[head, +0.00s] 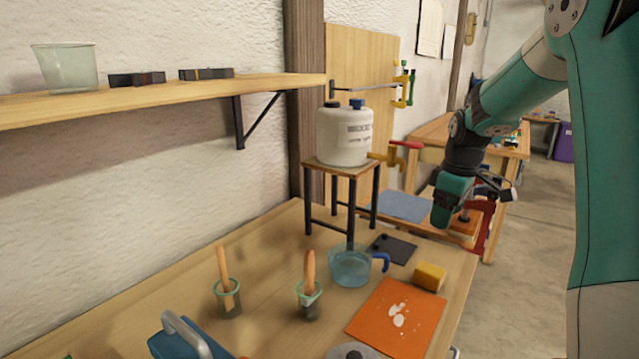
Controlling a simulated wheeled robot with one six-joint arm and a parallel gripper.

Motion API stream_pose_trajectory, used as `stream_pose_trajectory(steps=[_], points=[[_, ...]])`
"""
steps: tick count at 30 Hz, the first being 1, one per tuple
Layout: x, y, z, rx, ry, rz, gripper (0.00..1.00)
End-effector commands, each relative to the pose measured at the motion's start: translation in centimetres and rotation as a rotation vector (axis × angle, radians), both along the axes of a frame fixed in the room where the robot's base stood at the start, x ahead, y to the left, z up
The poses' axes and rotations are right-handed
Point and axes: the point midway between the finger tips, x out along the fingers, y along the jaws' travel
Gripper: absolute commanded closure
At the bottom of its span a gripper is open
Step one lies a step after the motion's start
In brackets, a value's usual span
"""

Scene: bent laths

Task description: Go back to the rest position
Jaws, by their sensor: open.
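My gripper (500,190) hangs from my teal arm at the right of the head view, above the far right end of the bench. It is small in the picture and partly hidden by the wrist, and I see nothing held in it. It is apart from the white container (345,140) with a red-handled tap, which stands on a small raised stand (340,170). Two glass jars, a left one (228,303) and a right one (309,306), each hold a wooden lath standing tilted on the bench.
A blue-handled jug (350,268), a yellow sponge (430,276) and an orange cloth (396,318) lie on the bench (270,260). A wall shelf (180,98) carries a glass and two dark blocks. A second table (430,130) stands behind. Floor at the right is clear.

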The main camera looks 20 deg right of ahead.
Motion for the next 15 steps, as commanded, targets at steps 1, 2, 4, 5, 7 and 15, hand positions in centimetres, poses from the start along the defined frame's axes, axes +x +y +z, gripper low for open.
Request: stream_pose_trajectory(steps=[1,2,4,5,7,15], points=[[0.0,0.0,0.0,0.0,0.0,0.0,0.23],[0.0,0.0,0.0,0.0,0.0,0.0,0.23],[0.1,0.7,0.2,0.002,-0.003,0.005,0.23],[0.1,1.3,0.4,0.005,-0.005,0.009,0.23],[0.1,3.8,1.0,0.015,-0.014,0.022,0.23],[-5.7,22.3,4.2,0.145,-0.042,0.113,0.23]])
